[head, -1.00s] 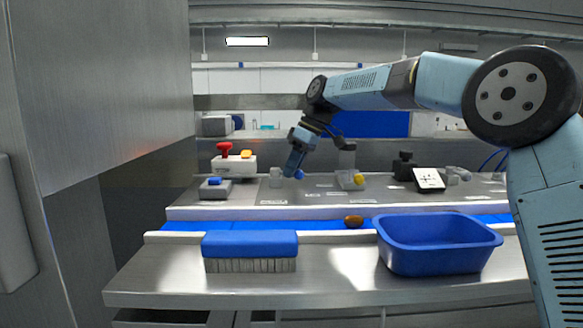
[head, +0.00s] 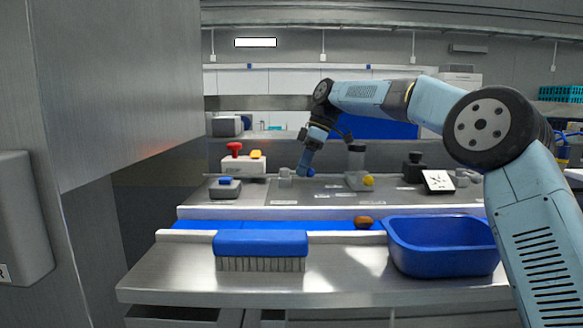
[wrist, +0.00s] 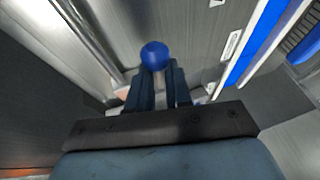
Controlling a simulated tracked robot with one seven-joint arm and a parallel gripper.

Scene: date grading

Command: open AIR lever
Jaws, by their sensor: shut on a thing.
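A blue ball knob (head: 311,172) sits at the tip of my gripper (head: 304,170) over the back counter, just right of a small pale fitting (head: 285,177). I take it for the AIR lever's knob; no label is legible. In the wrist view the blue knob (wrist: 154,54) is at the fingertips of my gripper (wrist: 156,76), which is shut on it. The lever's arm is hidden behind the knob and fingers.
A grey box with a blue button (head: 225,187) and a white box with a red knob (head: 236,163) stand left. A blue brush (head: 261,245) and blue bin (head: 440,262) lie in front, by the blue belt (head: 290,225).

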